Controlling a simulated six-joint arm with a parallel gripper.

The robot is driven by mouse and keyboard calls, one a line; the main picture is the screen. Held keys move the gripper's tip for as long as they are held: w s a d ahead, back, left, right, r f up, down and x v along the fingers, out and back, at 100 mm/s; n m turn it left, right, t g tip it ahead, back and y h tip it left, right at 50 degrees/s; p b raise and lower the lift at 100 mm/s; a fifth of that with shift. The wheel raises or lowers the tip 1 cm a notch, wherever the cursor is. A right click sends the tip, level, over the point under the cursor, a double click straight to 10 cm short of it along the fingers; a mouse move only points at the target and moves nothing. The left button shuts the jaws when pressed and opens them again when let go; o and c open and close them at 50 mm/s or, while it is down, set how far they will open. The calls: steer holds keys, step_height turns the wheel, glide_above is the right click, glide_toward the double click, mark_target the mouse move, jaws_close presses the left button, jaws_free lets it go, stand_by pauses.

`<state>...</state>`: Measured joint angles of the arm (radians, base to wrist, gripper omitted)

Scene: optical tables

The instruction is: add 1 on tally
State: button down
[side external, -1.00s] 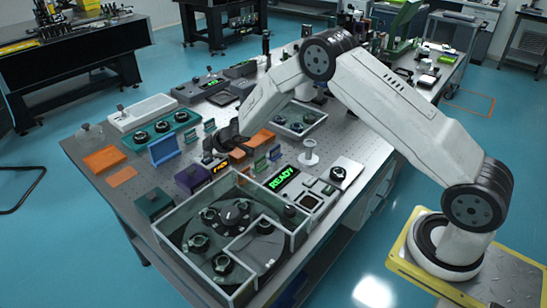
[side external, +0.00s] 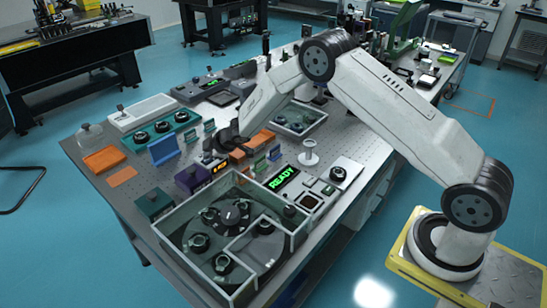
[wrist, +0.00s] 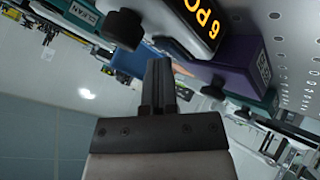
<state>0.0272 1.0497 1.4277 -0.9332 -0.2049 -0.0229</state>
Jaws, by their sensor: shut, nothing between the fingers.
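A dark box with a glowing orange display (side external: 220,167), which I take to be the tally, stands mid-table beside a purple box (side external: 195,180). My gripper (wrist: 160,65) is shut and empty. In the side view my gripper (side external: 222,143) hangs just behind the display box, its tips partly unclear.
A clear-walled enclosure (side external: 165,235) with several dark knobs stands in front. A green READY display (side external: 283,178) and a white spool-like post (side external: 309,152) are to the right. Orange trays (side external: 105,158) and a blue panel (side external: 164,149) are at the left.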

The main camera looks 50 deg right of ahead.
mark_target(210, 160)
steer(key=shift+r, duration=0.7)
steer(key=shift+r, duration=0.1)
steer(key=shift+r, duration=2.4)
steer(key=s+d+r+m+g+h, duration=0.1)
steer(key=s+r+m, duration=0.2)
steer(key=s, duration=0.5)
steer(key=s+d+r+m+g+h, duration=0.1)
steer(key=s+d+r+m+h, duration=0.2)
steer(key=s, duration=0.5)
steer(key=s+a+m+g+y, duration=0.2)
steer(key=s+a+m+g, duration=0.1)
steer(key=s, duration=1.7)
steer(key=shift+s+f+m+g, duration=0.35)
steer(key=shift+m+g, duration=0.35)
steer(key=shift+m, duration=0.5)
steer(key=shift+w, duration=0.1)
